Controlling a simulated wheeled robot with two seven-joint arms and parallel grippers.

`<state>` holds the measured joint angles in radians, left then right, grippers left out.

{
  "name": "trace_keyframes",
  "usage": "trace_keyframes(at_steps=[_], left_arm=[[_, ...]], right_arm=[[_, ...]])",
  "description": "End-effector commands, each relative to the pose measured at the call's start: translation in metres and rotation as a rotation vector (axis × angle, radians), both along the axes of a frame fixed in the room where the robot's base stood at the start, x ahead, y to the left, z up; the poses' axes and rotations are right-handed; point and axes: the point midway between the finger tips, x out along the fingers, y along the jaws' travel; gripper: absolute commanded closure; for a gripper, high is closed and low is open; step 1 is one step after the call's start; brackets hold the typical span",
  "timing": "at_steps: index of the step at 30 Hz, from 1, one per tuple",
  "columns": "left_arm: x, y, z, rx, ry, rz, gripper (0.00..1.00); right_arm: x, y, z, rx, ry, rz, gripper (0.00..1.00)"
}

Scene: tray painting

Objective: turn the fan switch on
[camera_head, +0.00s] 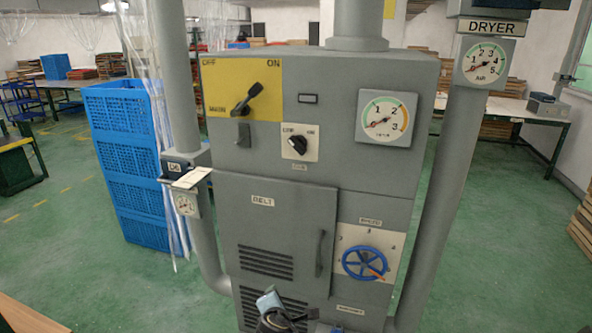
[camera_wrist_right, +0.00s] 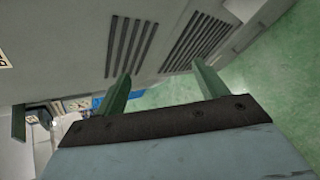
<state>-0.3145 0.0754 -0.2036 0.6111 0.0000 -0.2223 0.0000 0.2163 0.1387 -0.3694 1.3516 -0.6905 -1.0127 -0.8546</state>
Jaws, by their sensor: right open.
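The fan switch (camera_head: 298,144) is a small black rotary knob on a white plate on the front of the grey cabinet (camera_head: 330,75). OFF is printed at the plate's upper left, with a mark at the upper right. The knob looks slanted from upper left to lower right; I cannot tell which end is its pointer. My right gripper (camera_head: 283,318) is low in front of the cabinet, well below the switch. In the right wrist view my right gripper (camera_wrist_right: 163,75) has its fingers apart and nothing between them, near the vent slots. My left gripper is not in view.
A yellow panel with a black main lever (camera_head: 250,100) is left of the switch. A gauge (camera_head: 386,122) is to the right. Below are the belt door (camera_head: 290,215) and a blue handwheel (camera_head: 365,263). Pipes flank the cabinet; blue crates (camera_head: 125,165) stand left.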

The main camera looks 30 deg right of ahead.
Motion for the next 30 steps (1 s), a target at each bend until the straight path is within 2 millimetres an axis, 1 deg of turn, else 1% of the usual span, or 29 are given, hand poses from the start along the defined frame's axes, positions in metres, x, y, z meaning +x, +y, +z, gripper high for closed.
trace_keyframes(at_steps=[1, 2, 3, 5, 6, 9, 12, 15, 19, 23, 30], left_arm=[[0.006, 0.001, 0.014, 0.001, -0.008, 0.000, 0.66], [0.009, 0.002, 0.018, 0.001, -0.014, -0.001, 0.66], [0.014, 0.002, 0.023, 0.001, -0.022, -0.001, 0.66], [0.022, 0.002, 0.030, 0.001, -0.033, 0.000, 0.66], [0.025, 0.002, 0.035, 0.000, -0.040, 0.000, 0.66], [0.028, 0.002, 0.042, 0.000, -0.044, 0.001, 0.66], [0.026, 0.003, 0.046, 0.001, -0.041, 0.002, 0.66], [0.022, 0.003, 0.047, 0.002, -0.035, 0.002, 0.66], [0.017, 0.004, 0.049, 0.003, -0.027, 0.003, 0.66], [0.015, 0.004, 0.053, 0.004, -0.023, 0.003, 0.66], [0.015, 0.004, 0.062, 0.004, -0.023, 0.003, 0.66]], right_arm=[[0.023, -0.002, 0.069, -0.102, -0.061, 0.011, 0.28], [0.032, -0.003, 0.104, -0.165, -0.088, 0.010, 0.28], [0.040, -0.005, 0.147, -0.243, -0.120, 0.004, 0.28], [0.046, -0.008, 0.208, -0.345, -0.163, -0.021, 0.28], [0.046, -0.009, 0.244, -0.403, -0.187, -0.043, 0.28], [0.040, -0.012, 0.313, -0.507, -0.231, -0.099, 0.28], [0.031, -0.014, 0.354, -0.566, -0.255, -0.143, 0.28], [0.027, -0.017, 0.372, -0.593, -0.264, -0.167, 0.28], [0.033, -0.026, 0.375, -0.602, -0.263, -0.174, 0.28], [0.048, -0.044, 0.376, -0.601, -0.262, -0.175, 0.28], [0.082, -0.084, 0.375, -0.599, -0.262, -0.173, 0.28]])
